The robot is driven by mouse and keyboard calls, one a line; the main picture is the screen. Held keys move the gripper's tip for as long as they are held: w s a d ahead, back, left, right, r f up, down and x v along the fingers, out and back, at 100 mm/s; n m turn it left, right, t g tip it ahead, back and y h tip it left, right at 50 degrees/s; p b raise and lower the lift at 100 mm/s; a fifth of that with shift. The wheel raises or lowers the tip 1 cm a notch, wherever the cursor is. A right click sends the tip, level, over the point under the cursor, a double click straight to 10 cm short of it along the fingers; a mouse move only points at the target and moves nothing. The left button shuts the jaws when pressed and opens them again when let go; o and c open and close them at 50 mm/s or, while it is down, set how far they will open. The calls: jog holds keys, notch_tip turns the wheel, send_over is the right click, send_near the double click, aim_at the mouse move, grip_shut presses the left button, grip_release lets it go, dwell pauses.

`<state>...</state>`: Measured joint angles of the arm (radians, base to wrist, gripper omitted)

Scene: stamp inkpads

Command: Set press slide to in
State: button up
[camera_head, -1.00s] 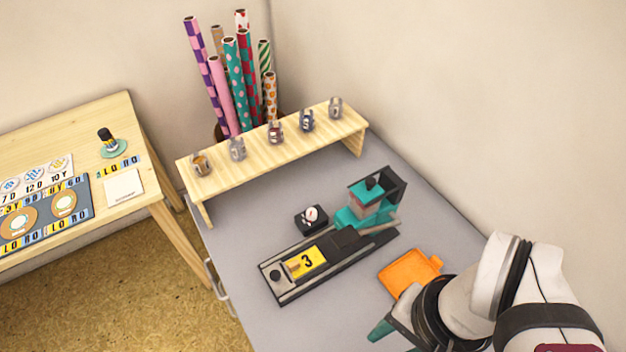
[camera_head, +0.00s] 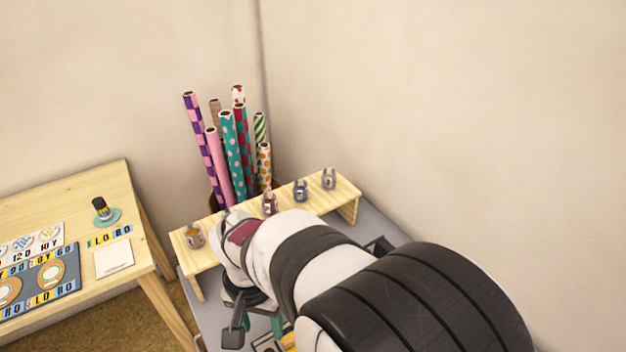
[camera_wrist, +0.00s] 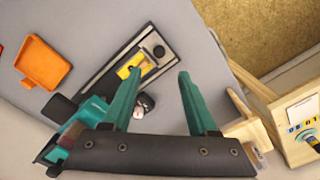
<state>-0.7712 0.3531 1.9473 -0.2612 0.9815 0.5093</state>
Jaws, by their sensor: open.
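The press slide, a long dark track with a yellow card marked 3 (camera_wrist: 134,66), lies on the grey table in the wrist view. Its near end reaches toward the teal press (camera_wrist: 92,112), which is partly behind my left finger. The card sits toward the track's far end, away from the press. In the head view my arm hides the press and most of the slide. My gripper (camera_wrist: 160,76) is open and empty, its teal fingers spread above the table with the slide visible between and beyond them. I cannot tell its height above the slide.
An orange tray (camera_wrist: 43,63) lies left of the slide. A small black block with a white dial (camera_wrist: 145,102) is between my fingers in the wrist view. A wooden shelf (camera_head: 332,196) with several small metal holders stands at the back. A wooden side table (camera_head: 75,192) is left.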

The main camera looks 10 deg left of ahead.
aim_at(268, 350)
notch_tip(268, 350, down, 11)
jog(key=shift+r, duration=0.15)
grip_shut()
dwell(1.4)
